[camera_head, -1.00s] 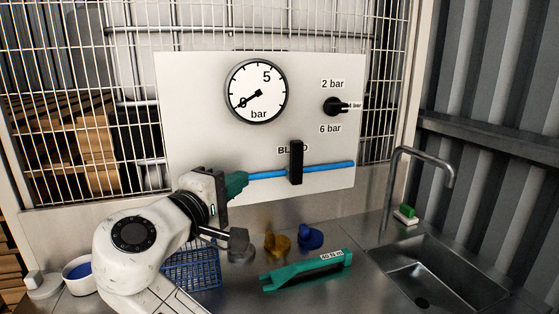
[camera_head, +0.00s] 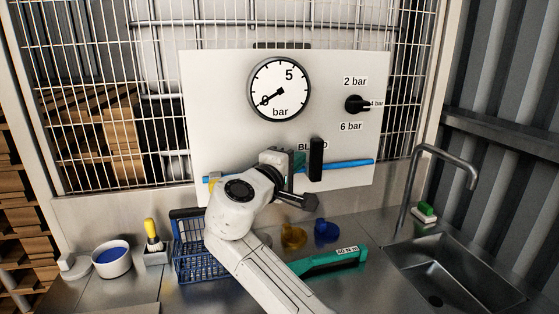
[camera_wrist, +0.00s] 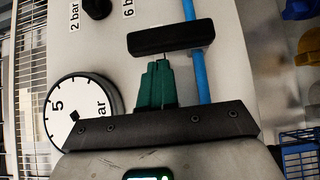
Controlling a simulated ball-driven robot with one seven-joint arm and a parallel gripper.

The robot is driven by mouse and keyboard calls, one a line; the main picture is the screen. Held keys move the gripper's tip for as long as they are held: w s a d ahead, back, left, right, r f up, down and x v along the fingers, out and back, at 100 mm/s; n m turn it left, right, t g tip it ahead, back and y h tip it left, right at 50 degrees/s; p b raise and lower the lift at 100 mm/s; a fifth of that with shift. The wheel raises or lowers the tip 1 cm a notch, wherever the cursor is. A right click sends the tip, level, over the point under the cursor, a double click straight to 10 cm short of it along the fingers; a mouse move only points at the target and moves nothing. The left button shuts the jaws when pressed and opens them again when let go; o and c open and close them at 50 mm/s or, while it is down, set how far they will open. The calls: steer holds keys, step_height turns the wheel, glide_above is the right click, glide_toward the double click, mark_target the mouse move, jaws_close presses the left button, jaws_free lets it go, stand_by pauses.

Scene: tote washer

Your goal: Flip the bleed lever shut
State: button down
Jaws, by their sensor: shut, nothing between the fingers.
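The bleed lever (camera_head: 316,160) is a black bar on the white panel (camera_head: 225,110). It stands upright, crosswise to the blue pipe (camera_head: 350,163). The label behind it is partly covered. My gripper (camera_head: 300,160) has green fingers, shut and empty, just left of the lever. In the wrist view, the fingertips (camera_wrist: 160,64) point at the long side of the lever (camera_wrist: 170,38), very close to it; I cannot tell if they touch. The blue pipe (camera_wrist: 204,75) passes behind the lever near one end. My wrist hides part of the pipe in the head view.
A pressure gauge (camera_head: 280,90) and a black selector knob (camera_head: 357,104) sit above on the panel. Below on the counter are a blue basket (camera_head: 187,262), yellow (camera_head: 293,236) and blue (camera_head: 326,231) parts, and a green torque tool (camera_head: 330,260). A sink (camera_head: 450,270) is at right.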

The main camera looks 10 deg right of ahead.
steer(key=shift+d, duration=0.7)
